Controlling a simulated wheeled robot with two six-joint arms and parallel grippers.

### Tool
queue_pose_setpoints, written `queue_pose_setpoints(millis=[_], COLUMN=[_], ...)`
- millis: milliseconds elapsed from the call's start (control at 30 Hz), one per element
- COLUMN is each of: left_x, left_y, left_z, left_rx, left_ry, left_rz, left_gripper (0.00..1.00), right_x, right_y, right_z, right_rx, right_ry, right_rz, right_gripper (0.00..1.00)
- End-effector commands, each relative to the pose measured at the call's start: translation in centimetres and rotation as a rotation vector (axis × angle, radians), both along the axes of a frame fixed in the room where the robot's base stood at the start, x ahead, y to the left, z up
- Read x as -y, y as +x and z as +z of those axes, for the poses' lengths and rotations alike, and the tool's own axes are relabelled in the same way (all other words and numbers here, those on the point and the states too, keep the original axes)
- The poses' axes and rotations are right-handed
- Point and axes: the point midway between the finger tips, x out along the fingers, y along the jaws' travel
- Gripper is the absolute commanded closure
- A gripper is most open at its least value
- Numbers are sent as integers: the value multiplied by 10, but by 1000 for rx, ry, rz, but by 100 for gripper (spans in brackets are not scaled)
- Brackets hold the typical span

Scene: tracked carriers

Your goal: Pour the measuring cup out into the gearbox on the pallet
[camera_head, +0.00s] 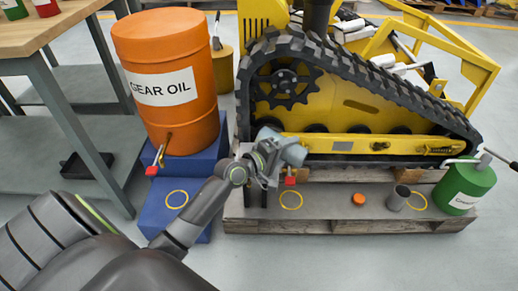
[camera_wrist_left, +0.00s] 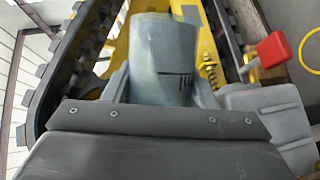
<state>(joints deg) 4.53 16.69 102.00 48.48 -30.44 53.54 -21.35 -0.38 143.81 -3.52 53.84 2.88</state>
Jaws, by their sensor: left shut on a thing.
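The measuring cup (camera_head: 294,153) is a translucent blue-grey vessel. In the left wrist view the cup (camera_wrist_left: 162,48) shows dark marks on its side. My left gripper (camera_head: 272,156) is shut on the cup and holds it above the left part of the pallet (camera_head: 330,214), in front of the yellow tracked machine. The cup looks tilted to the right in the head view; its contents cannot be made out. I cannot clearly pick out the gearbox; the gripper and cup hide part of the area behind them. My right gripper is not in view.
On the pallet are an orange cap (camera_head: 358,199), a small grey cup (camera_head: 398,198) and a green can (camera_head: 465,187). A red tap handle (camera_head: 290,180) shows below my gripper. The tracked machine (camera_head: 350,115) stands behind. An orange drum (camera_head: 168,85) stands left on a blue stand (camera_head: 208,160).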

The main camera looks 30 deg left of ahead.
Motion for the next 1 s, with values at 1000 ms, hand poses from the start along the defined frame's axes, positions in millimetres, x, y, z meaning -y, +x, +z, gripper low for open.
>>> queue_pose_setpoints(millis=[1000], left_x=[-1], left_y=[0], left_z=[4], left_rx=[1], left_ry=[-42], left_rz=[0], left_gripper=[78], right_x=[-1], right_y=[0], right_z=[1], right_rx=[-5], right_ry=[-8], right_rz=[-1], right_gripper=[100])
